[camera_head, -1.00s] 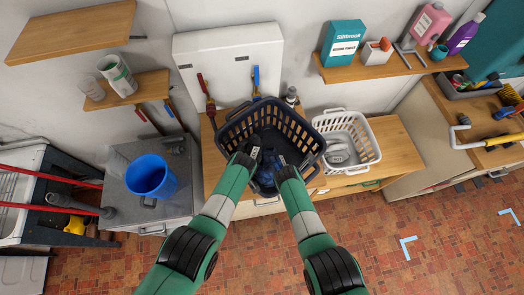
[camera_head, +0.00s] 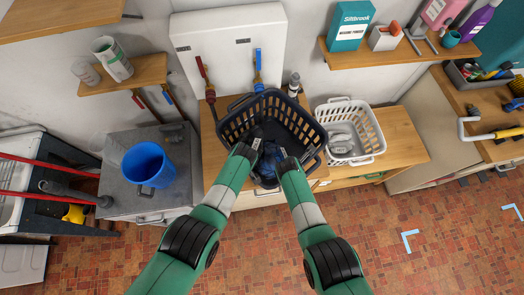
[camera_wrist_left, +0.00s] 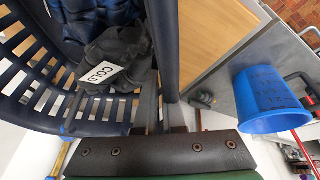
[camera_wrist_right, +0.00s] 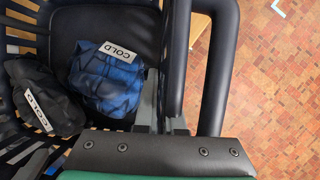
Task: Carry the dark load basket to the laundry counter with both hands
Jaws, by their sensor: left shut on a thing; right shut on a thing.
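The dark load basket (camera_head: 309,130) is in the middle of the head view, over the wooden counter below the white wall panel. It holds dark and blue cloth with white tags marked COLD, including a blue bundle (camera_wrist_right: 105,78) and a black bundle (camera_wrist_right: 42,95) in the right wrist view. My left gripper (camera_head: 252,146) is shut on the near left part of the basket's rim. My right gripper (camera_head: 286,160) is shut on its near right part. The laundry counter's wooden top (camera_head: 402,140) shows to the right; whether the basket touches it is hidden.
A white basket (camera_head: 368,137) with pale contents stands close on the right. A grey bottle (camera_head: 294,84) and red and blue wall valves are close behind. A blue bucket (camera_head: 147,166) stands on a grey cabinet (camera_head: 120,203) at left. Shelves overhang both sides.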

